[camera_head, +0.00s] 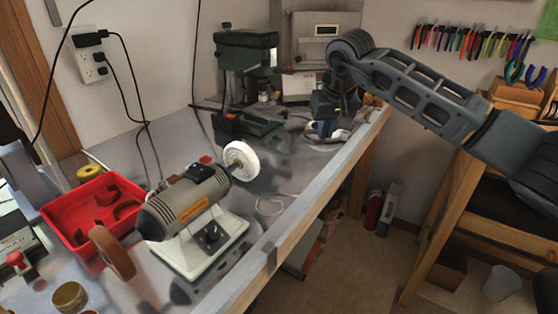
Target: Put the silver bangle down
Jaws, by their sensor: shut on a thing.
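My arm reaches in from the right and bends down over the far part of the workbench (225,285). My gripper (323,122) is at its lower end, small and dark, above the far right part of the bench top. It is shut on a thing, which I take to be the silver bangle. The bangle's outline is too small and too hidden among the clutter to make out. I cannot tell whether it touches the bench.
A bench grinder with a white buffing wheel (241,160) stands in front, beside a red tray (90,205). A dark green machine (245,65) stands at the back. A pale ring-like shape (270,204) lies on the bench. The bench's right edge runs close to my gripper.

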